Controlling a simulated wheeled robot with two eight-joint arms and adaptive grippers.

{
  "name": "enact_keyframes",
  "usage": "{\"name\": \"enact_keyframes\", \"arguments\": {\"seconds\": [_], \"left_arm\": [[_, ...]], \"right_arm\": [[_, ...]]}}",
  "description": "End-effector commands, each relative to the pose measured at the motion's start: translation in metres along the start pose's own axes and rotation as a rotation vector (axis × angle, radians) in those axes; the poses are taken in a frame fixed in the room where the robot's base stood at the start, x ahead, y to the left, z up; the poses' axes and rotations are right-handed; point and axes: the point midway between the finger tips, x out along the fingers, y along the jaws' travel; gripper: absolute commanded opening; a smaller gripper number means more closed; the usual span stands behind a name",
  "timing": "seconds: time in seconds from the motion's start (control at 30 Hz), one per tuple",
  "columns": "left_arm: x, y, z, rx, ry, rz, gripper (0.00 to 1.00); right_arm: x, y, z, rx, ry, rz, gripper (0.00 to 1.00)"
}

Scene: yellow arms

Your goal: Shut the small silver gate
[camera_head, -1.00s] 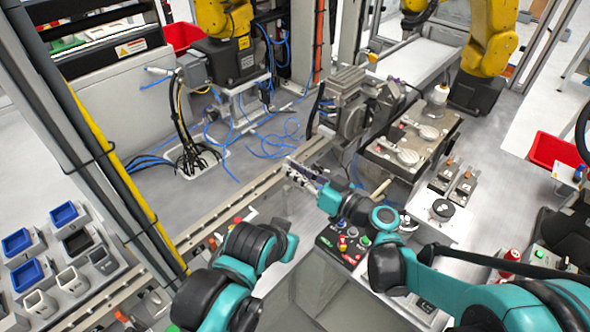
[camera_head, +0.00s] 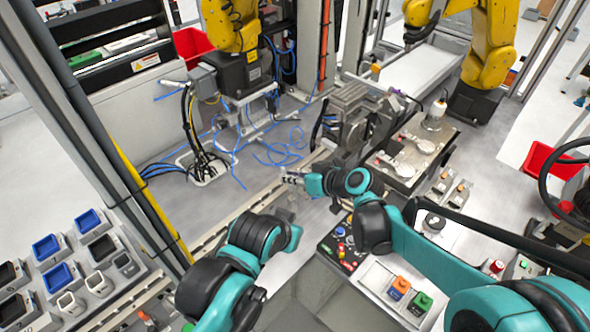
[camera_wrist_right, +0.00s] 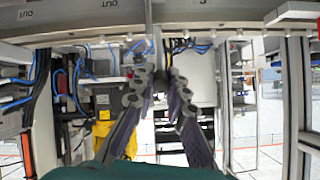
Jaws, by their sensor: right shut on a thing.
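My right gripper (camera_head: 290,179) is over the long silver rail in the middle of the head view. In the right wrist view its two grey jointed fingers (camera_wrist_right: 160,88) stand either side of a narrow silver upright, which I take to be the small silver gate (camera_wrist_right: 157,48). The fingers are closed on it. In the head view the gripper and wrist cover most of the gate, so its angle cannot be told.
A metal fixture (camera_head: 360,115) stands behind the wrist. Blue bins (camera_head: 60,275) are at the left.

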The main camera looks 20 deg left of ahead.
Motion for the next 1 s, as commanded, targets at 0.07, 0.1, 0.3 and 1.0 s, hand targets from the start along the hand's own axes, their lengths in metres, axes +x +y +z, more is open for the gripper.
{"name": "enact_keyframes", "arguments": {"seconds": [0.07, 0.1, 0.3, 1.0], "left_arm": [[-0.012, 0.0, -0.009, 0.0, 0.0, 0.0, 0.0], [-0.015, 0.0, -0.011, 0.0, 0.0, 0.0, 0.0], [-0.03, 0.0, -0.021, 0.0, 0.0, 0.0, 0.0], [-0.057, 0.0, -0.041, 0.0, 0.0, 0.0, 0.0]], "right_arm": [[0.002, -0.003, -0.008, 0.0, -0.069, 0.016, 0.0], [0.004, -0.003, -0.009, 0.0, -0.106, 0.026, 0.0], [0.015, -0.003, -0.012, 0.007, -0.289, 0.076, 0.0], [0.052, 0.0, -0.006, 0.025, -0.897, 0.24, 0.0]]}}
